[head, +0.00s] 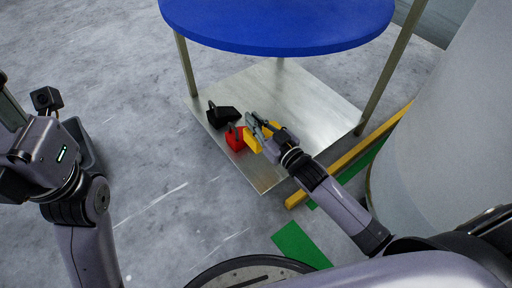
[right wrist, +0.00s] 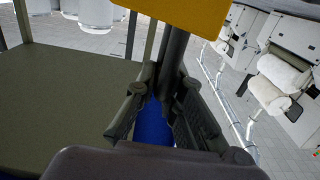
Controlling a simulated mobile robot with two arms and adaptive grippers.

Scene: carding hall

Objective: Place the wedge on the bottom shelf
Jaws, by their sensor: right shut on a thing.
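The bottom shelf (head: 285,92) is a bare metal plate low between the legs of a stand. My right gripper (head: 256,124) is over the shelf's front part, shut on the yellow wedge (head: 253,142). In the right wrist view, a dark stem runs between the fingers (right wrist: 168,105), with the yellow wedge (right wrist: 190,14) beyond the fingertips. I cannot tell whether the wedge touches the shelf. My left gripper (head: 10,108) is at the left edge, away from the stand, partly cut off; its jaws are not clear.
A red piece (head: 235,140) and a black piece (head: 222,114) are on the shelf, just left of the yellow wedge. The blue round top (head: 280,28) overhangs the shelf. A yellow bar (head: 350,156) lies along the shelf's right side. The shelf's back and right are clear.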

